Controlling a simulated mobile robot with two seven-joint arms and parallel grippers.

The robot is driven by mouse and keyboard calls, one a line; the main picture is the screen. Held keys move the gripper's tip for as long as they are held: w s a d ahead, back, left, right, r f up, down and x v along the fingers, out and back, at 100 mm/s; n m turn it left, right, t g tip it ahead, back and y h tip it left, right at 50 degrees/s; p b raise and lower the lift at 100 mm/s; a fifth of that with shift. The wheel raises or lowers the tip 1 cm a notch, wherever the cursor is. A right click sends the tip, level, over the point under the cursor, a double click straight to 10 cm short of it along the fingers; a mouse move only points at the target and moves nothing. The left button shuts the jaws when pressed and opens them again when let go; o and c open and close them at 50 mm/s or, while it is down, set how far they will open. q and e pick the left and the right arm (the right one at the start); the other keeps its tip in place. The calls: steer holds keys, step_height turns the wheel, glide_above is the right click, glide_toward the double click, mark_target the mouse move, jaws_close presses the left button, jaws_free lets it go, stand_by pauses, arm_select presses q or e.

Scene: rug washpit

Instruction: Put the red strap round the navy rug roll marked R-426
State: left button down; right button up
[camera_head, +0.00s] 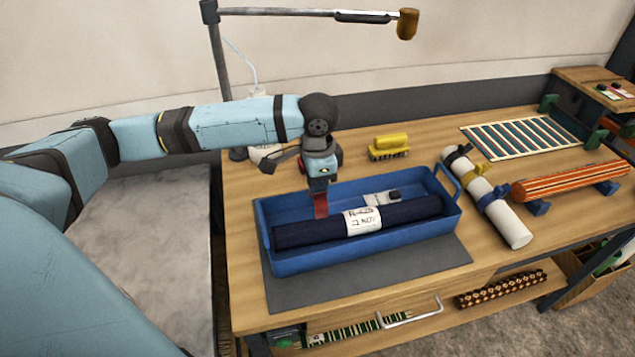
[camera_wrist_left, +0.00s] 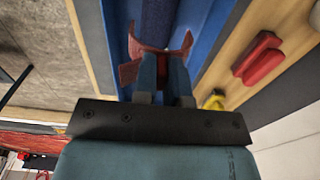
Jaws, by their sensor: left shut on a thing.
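The navy rug roll (camera_head: 400,213) lies lengthwise in a blue tray (camera_head: 290,264). It has a white label (camera_head: 363,221) near its middle, whose text I cannot read fully. My left gripper (camera_head: 320,190) points down over the left part of the tray and is shut on the red strap (camera_head: 321,205). In the left wrist view, the strap (camera_wrist_left: 129,73) forms a curved band at the fingertips (camera_wrist_left: 163,78), across the navy roll (camera_wrist_left: 159,22). I cannot tell whether it passes under the roll. My right gripper is not in view.
A white roll (camera_head: 508,226) with coloured straps and an orange striped roll (camera_head: 570,181) lie to the right. A lamp-like pole (camera_head: 220,75) rises behind my arm. A grey mat (camera_head: 375,286) lies under the tray.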

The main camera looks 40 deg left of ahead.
mark_target(318, 223)
arm_select(q)
steer(key=shift+f+b, duration=1.25)
steer(key=shift+b, duration=0.3)
steer(key=f+b, duration=0.2)
steer(key=shift+b, duration=0.4)
steer(key=shift+f, duration=0.65)
steer(key=shift+f+p, duration=0.5)
steer(key=shift+f, duration=1.95)
steer(key=c, duration=1.1)
jaws_free()
steer(key=shift+r, duration=0.1)
